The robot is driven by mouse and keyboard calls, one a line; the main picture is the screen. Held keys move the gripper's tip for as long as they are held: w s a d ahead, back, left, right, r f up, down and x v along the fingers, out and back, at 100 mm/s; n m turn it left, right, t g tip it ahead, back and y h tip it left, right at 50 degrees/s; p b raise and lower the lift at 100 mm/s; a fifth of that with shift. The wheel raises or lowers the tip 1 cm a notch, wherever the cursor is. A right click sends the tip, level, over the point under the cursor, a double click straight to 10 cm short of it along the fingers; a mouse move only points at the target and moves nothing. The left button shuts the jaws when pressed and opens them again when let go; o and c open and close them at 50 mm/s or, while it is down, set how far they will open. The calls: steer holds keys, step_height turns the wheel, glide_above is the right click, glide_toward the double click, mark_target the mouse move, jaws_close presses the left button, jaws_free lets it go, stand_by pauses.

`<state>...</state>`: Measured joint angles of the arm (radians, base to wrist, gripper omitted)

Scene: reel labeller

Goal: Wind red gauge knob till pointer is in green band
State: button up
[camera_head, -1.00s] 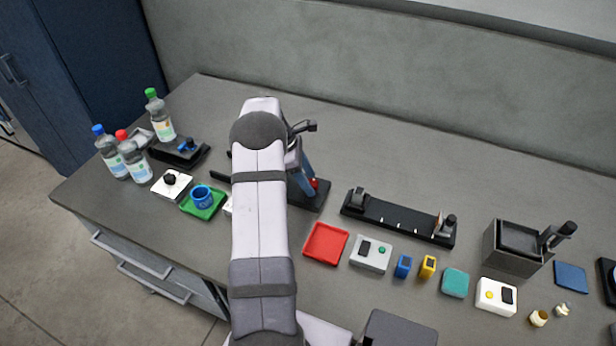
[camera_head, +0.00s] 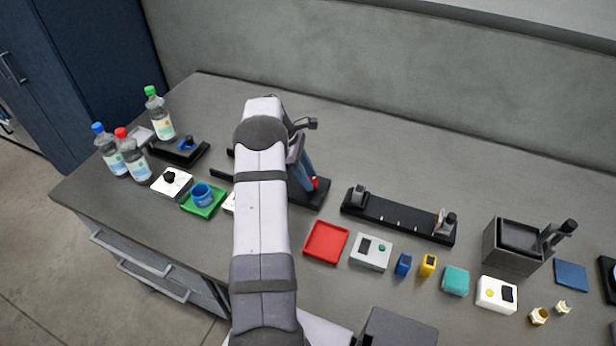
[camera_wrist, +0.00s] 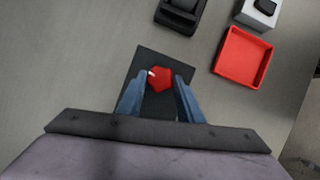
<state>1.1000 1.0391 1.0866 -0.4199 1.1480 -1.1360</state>
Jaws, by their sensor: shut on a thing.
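The red gauge knob (camera_wrist: 160,79) sits between the two blue fingers of my gripper (camera_wrist: 158,84) in the wrist view. My gripper is shut on the knob. A small white mark shows at the knob's left edge. The knob stands on a dark base plate (camera_wrist: 150,55). In the head view a bit of the red knob (camera_head: 315,182) shows beside my arm, on the dark base (camera_head: 312,198). My arm hides most of the gauge there. I cannot make out the pointer or the green band in either view.
A red tray (camera_head: 325,242) lies right of my arm, with a long black fixture (camera_head: 400,218) behind it. A grey switch box (camera_head: 371,252) stands beside the tray. Left are a green tray (camera_head: 217,208) with a blue ring and several bottles. The back of the bench is clear.

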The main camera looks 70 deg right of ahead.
steer(key=m, duration=0.1)
steer(key=m+y, duration=0.1)
steer(key=m, duration=0.1)
steer(key=m+y, duration=0.1)
steer(key=m, duration=0.1)
steer(key=shift+d+b, duration=0.35)
steer(key=shift+b, duration=0.05)
steer(key=shift+m, duration=0.5)
steer(key=o, duration=1.1)
steer(key=shift+c, duration=0.2)
steer(key=shift+r, duration=0.1)
steer(key=shift+r+b, duration=0.35)
steer(key=shift+r, duration=0.25)
step_height(320, 180, up, 9)
steer(key=p, duration=0.3)
